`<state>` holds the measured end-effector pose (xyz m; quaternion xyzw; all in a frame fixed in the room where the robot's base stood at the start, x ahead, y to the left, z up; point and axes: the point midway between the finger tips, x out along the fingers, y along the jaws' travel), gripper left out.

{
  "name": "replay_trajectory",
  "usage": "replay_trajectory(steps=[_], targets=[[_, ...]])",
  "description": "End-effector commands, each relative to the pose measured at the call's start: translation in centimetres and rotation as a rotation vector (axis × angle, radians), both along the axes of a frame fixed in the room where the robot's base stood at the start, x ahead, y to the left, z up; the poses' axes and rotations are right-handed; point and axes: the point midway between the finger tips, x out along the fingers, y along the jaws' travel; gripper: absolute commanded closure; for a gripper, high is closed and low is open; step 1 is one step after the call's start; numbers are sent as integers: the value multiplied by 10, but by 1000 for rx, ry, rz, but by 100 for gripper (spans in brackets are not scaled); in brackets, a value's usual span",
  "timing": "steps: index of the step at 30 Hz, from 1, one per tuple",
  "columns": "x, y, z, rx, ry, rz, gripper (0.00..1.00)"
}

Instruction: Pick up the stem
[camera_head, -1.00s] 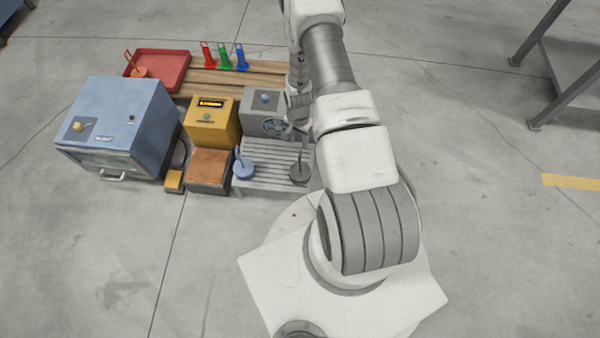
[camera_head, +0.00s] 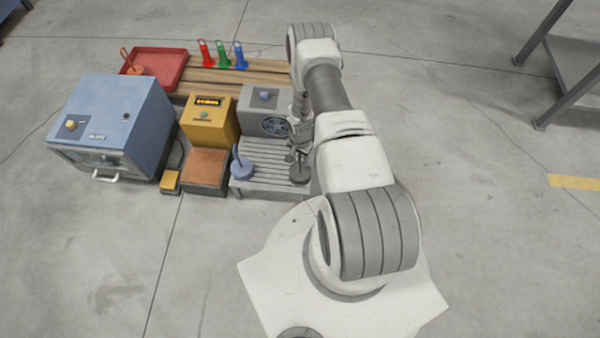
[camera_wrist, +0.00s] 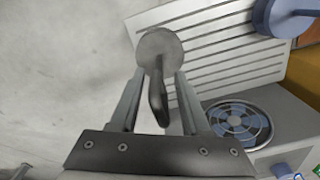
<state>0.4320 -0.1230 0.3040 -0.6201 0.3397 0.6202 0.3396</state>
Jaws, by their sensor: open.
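A dark grey stem (camera_wrist: 157,100) rises from a round grey base (camera_wrist: 160,45) on the slatted rack, in the wrist view. The grey base also shows in the head view (camera_head: 300,174) near the rack's right edge. My gripper (camera_wrist: 160,74) is open, with one finger on each side of the stem and a gap at both sides. In the head view my gripper (camera_head: 299,152) is over the grey piece and partly hides its stem. A similar blue piece (camera_head: 242,168) with an upright stem stands to the left on the rack; its base shows in the wrist view (camera_wrist: 280,16).
The slatted rack (camera_head: 265,150) has a grey fan box (camera_head: 262,98) behind it. To the left are a yellow box (camera_head: 209,121), a brown-topped block (camera_head: 204,166) and a blue oven (camera_head: 110,125). A red tray (camera_head: 165,60) lies behind.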

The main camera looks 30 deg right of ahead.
Motion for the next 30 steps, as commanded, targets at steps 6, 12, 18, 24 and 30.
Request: replay_trajectory(steps=[6,12,18,24,30], targets=[[0,-1,-27,0,0,0,53],[0,-1,-27,0,0,0,53],[0,-1,-27,0,0,0,80],[0,-1,-27,0,0,0,100],[0,-1,-27,0,0,1,100]])
